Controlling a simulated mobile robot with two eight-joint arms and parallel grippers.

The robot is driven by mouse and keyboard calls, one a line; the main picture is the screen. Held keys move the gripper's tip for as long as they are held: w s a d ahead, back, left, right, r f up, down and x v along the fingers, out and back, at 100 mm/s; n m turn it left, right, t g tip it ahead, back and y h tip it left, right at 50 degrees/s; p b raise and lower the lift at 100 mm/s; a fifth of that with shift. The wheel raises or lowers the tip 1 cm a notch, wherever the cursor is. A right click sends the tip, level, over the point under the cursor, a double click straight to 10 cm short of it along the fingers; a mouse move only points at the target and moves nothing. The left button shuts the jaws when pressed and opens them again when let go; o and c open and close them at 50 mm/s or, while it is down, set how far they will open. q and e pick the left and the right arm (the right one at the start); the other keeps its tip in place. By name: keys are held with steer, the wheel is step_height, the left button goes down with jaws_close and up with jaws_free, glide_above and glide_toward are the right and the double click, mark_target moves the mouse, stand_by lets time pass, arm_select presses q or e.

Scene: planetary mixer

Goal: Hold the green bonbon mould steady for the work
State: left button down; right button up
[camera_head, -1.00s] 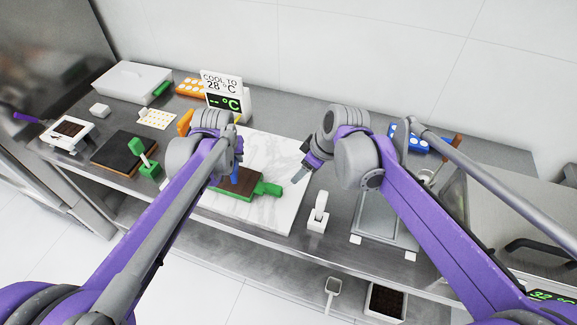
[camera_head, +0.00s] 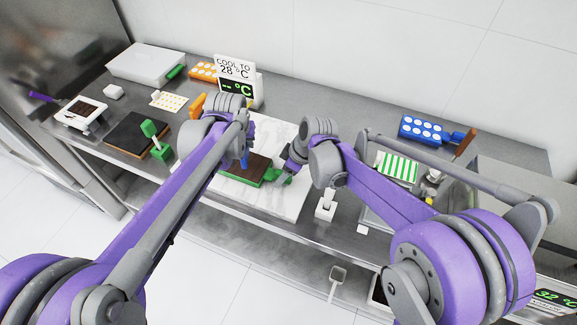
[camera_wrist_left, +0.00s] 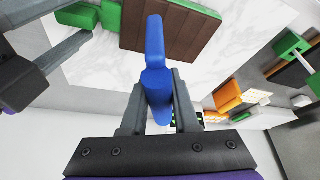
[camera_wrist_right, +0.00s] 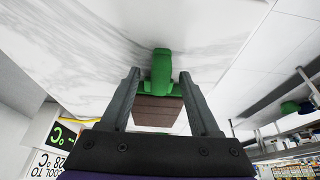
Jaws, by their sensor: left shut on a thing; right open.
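The green bonbon mould (camera_head: 249,182), with a dark brown top, lies on the white marble slab (camera_head: 270,203). Its green handle end also shows in the right wrist view (camera_wrist_right: 162,68) and at the top of the left wrist view (camera_wrist_left: 78,14). My left gripper (camera_wrist_left: 157,78) is shut on a blue tool (camera_wrist_left: 155,45), held above the slab near the mould. My right gripper (camera_wrist_right: 160,80) is open at the mould's handle end, with the handle lined up between its fingertips. I cannot tell whether the fingers touch it. My left arm hides part of the mould in the head view.
A temperature sign (camera_head: 234,80) stands behind the slab. A blue mould (camera_head: 430,130) and a green-striped sheet (camera_head: 397,167) are further right. A dark board (camera_head: 138,133) with a green-handled tool lies left.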

steer(key=shift+a+f, duration=0.15)
steer(key=shift+f, duration=0.15)
jaws_close()
stand_by(1.2)
